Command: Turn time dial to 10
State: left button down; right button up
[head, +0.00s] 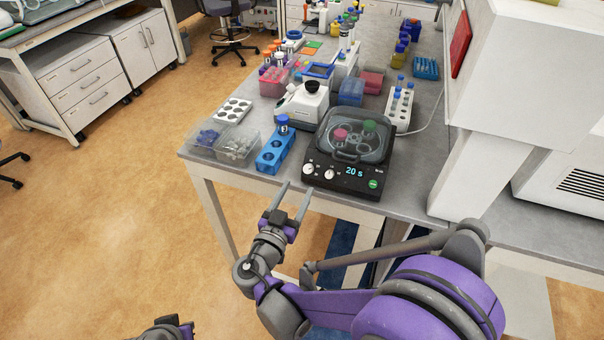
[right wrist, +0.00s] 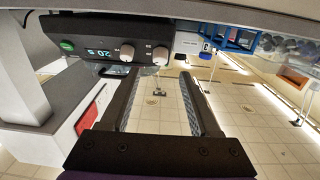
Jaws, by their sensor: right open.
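A black machine (head: 345,186) with a clear lid stands at the table's front edge. Its front has two white dials, a left one (head: 309,168) and a right one (head: 329,174), and a display (head: 354,171) reading 20 s. The dial labels are too small to read. My right gripper (head: 294,188) is open and empty, in front of the machine's left end and apart from it. In the right wrist view, upside down, the dial nearer the display (right wrist: 127,52) is beyond the left fingertip. The other dial (right wrist: 160,55) appears between the fingers.
A blue tube rack (head: 276,152) stands just left of the machine. Clear trays (head: 238,148) lie further left. A white instrument (head: 302,105) and a white tube rack (head: 400,108) stand behind. A white cabinet (head: 480,165) is to the right. The floor in front is free.

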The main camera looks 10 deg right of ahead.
aim_at(307, 171)
jog(key=x, duration=0.6)
jog(key=shift+w+d, duration=0.1)
jog(key=shift+w, duration=0.1)
grip_shut()
